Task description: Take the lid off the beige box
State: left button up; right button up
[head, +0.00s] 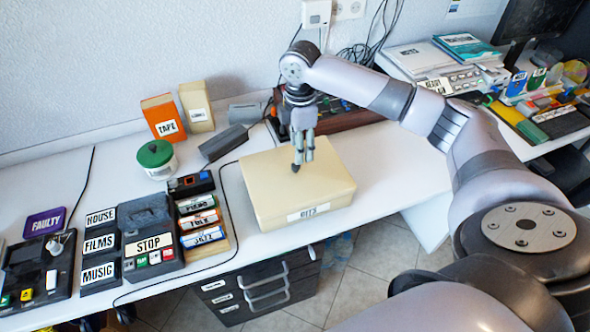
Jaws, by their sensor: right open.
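The beige box (275,199) stands on the white desk, with its lid (325,180) on top and a small white label on its front side. My right gripper (297,166) points down over the middle of the lid, its fingertips at or just above the lid surface; I cannot tell if they touch. The right gripper is open, though its fingers look close together from this angle. A small dark spot shows at the fingertips, and I cannot tell whether it is a knob on the lid. My left gripper is not in view.
A green-lidded jar (157,160), an orange TAPE box (163,118) and a tan box (197,106) stand behind to the left. Labelled cases and a STOP panel (149,243) fill the left. A dark console (345,116) lies behind the box. Bare desk (385,160) is to its right.

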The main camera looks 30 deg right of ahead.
aim_at(296, 169)
jog(key=shift+s+a+f, duration=0.1)
jog(key=shift+a+f, duration=0.05)
jog(key=shift+f, duration=0.7)
jog(key=f, duration=0.3)
jog(key=shift+w+a+f+p, duration=0.2)
jog(key=shift+a+f+p, duration=0.15)
jog(key=shift+p, duration=0.05)
jog(key=shift+f, duration=0.45)
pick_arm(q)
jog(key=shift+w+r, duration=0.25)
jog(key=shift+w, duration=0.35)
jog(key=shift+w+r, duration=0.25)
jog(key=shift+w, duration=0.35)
pick_arm(e)
grip_shut()
